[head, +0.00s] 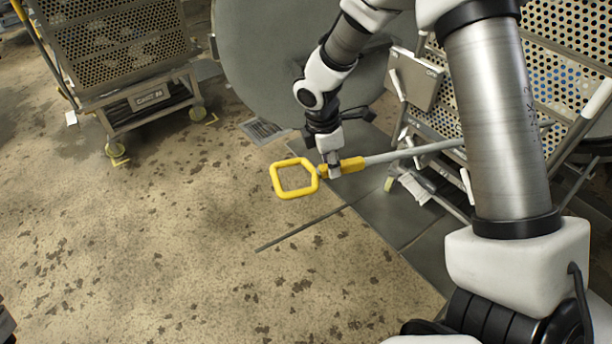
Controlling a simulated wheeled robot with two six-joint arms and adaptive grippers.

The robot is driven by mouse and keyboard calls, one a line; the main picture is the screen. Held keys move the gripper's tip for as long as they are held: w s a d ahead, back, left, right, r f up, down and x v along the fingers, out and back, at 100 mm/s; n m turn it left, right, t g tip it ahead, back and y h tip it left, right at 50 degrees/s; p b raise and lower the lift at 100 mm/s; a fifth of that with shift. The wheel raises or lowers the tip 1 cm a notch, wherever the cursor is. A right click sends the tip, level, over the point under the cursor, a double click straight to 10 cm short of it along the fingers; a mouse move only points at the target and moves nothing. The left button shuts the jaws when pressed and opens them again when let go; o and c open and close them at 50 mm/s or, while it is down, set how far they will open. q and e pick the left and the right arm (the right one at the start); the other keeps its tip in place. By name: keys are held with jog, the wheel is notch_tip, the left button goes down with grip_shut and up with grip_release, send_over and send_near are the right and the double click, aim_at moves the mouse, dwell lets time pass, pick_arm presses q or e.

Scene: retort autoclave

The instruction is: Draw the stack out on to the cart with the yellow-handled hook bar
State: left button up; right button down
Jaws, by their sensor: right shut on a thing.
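The hook bar (415,152) has a yellow loop handle (295,178), a yellow sleeve and a long grey rod. My right gripper (330,172) is shut on the yellow sleeve beside the loop. The rod runs right and passes behind my right arm; its hook end cannot be made out. A perforated metal stack (565,92) stands at the right in a grey frame, partly hidden by my arm. A wheeled cart (150,98) at the upper left bears another perforated stack (110,45). My left gripper is not in view.
A large round grey metal surface (265,60) stands behind my right gripper. A grey plate (418,78) is fixed at the right stack's frame. A floor grate (262,130) lies near the middle. The spotted floor at left and front is clear.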

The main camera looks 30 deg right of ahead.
aim_at(283, 199)
jog(key=d+n, duration=0.1)
jog(key=n, duration=0.1)
jog(key=d+n, duration=0.1)
jog(key=n, duration=0.1)
jog(key=shift+s+d+r+t, duration=0.1)
jog(key=shift+s+t, duration=0.3)
jog(key=a+p, duration=0.1)
jog(key=a, duration=0.1)
jog(key=a+p, duration=0.1)
jog(key=a, duration=0.5)
jog(key=shift+s+a+r+p, duration=0.15)
jog(key=shift+s+r+p, duration=0.15)
jog(key=shift+r+p, duration=0.1)
jog(key=a+p, duration=0.2)
jog(key=p, duration=0.1)
jog(key=a+p, duration=0.2)
jog(key=p, duration=0.1)
jog(key=a+p, duration=0.2)
jog(key=p, duration=0.2)
jog(key=shift+s+a, duration=0.25)
jog(key=shift+a+f+p, duration=0.25)
jog(key=shift+a+p, duration=0.25)
jog(key=shift+p, duration=0.05)
jog(key=shift+f, duration=0.15)
